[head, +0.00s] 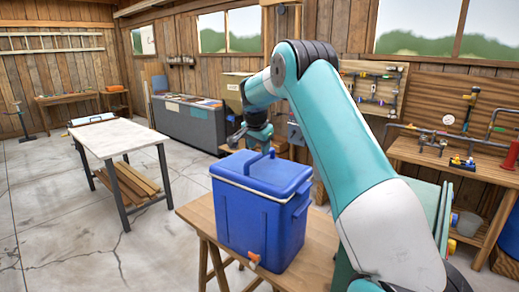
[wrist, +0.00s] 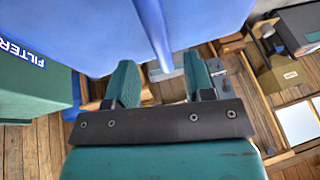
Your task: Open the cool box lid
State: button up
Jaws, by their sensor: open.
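The blue cool box (head: 252,219) stands on a wooden table in the head view. Its lid (head: 290,177) lies flat and looks closed, with a raised blue handle on top. An orange tap (head: 253,257) sits low on the front. My gripper (head: 255,133) is just above and behind the lid's far side; contact cannot be told in the head view. In the wrist view, my gripper (wrist: 163,78) is open, its two teal fingers apart. A large blue surface (wrist: 90,25) fills the top, with a narrow blue ridge pointing toward the gap between the fingers. Nothing is seen held.
The cool box's wooden table (head: 318,240) has little bare top. A white-topped table (head: 120,138) stands left, with open concrete floor around it. A pipe-fitting bench (head: 450,160) is at right. A green box marked FILTER (wrist: 35,85) is close at left in the wrist view.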

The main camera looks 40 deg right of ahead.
aim_at(260, 154)
jog(key=shift+p+x, duration=0.5)
jog(key=shift+x, duration=1.5)
grip_shut()
